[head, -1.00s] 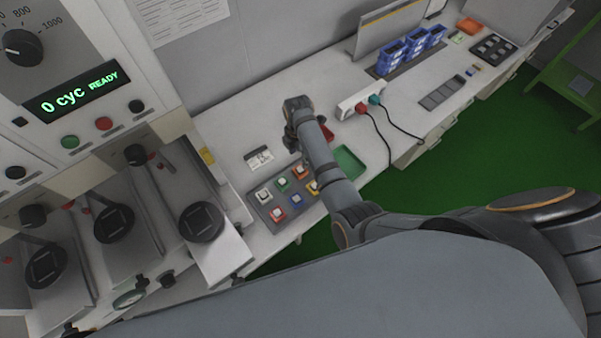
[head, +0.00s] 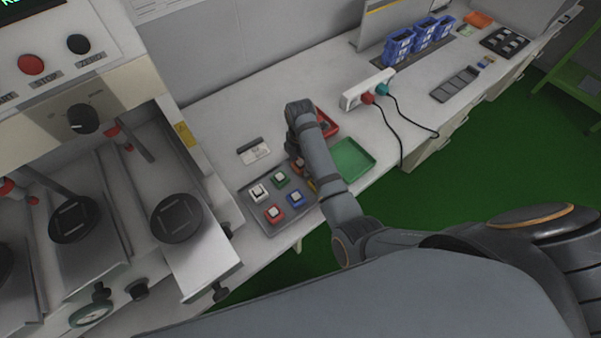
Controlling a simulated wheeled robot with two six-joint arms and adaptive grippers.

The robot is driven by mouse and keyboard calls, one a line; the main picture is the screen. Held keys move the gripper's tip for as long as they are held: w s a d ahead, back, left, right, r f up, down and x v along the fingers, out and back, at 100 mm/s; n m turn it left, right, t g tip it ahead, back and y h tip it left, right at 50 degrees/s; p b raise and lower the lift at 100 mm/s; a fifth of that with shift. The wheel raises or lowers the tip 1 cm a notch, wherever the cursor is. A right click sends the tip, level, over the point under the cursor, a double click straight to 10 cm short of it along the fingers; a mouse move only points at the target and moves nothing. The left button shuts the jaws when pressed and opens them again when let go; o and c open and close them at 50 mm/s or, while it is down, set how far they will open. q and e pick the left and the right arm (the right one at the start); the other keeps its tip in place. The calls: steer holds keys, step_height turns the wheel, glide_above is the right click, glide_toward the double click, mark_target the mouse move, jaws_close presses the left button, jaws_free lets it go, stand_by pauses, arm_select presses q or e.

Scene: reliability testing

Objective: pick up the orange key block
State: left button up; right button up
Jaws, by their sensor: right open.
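The orange key block (head: 298,166) sits in the back right part of a grey key tray (head: 262,222) on the bench, partly hidden by my right arm. My right gripper (head: 295,152) points down beside and above that block, mostly hidden under my own wrist. It is open, and I cannot tell whether its fingers touch or straddle the block. My left gripper is out of view.
The tray also holds white (head: 259,192), green (head: 280,179), red (head: 274,212) and blue (head: 296,198) key blocks. A green tray (head: 352,160) and a red tray (head: 328,122) lie right of my arm. A power strip (head: 367,90) stands behind. Test machines fill the left.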

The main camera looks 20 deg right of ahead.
steer(key=c, duration=1)
steer(key=shift+o, duration=0.2)
steer(key=shift+p, duration=0.3)
